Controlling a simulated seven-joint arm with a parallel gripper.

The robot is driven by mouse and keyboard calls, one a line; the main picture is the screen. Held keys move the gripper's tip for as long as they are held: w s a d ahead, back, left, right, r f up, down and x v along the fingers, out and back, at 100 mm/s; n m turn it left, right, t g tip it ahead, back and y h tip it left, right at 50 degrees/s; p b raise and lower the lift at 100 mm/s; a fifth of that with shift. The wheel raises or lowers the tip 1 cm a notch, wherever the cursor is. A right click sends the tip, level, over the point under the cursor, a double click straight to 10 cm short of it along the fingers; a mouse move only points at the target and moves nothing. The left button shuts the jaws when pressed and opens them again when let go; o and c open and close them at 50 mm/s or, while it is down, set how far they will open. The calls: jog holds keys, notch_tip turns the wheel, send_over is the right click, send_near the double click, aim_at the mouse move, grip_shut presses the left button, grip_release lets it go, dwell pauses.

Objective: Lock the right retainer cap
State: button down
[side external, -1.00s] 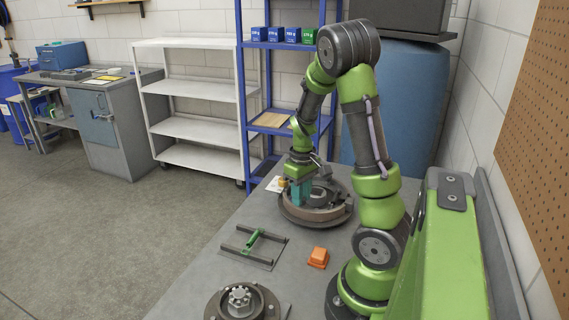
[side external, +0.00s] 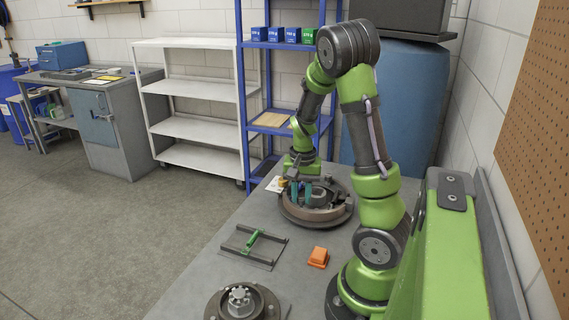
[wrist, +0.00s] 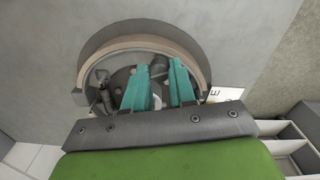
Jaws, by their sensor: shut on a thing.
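The round brake assembly (side external: 318,216) lies on the far part of the grey bench, with a curved brown shoe along its rim. My gripper (side external: 301,192) points down into it, its two teal fingers left of the hub. In the wrist view, my gripper (wrist: 162,68) has its fingers inside the curved shoe (wrist: 145,43), shut on a small part that is mostly hidden between them. I take this part to be the right retainer cap; its turn and seating cannot be made out. Another small fitting (wrist: 103,76) shows left of the fingers.
A metal frame with a green-handled tool (side external: 253,241) lies nearer on the bench. An orange block (side external: 318,257) sits to its right, and a second hub assembly (side external: 240,301) stands at the front. A white card (wrist: 229,95) lies beside the brake assembly.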

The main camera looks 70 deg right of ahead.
aim_at(301, 198)
jog(key=shift+m, duration=2.2)
jog(key=c, duration=0.9)
grip_release()
notch_tip(301, 198, up, 17)
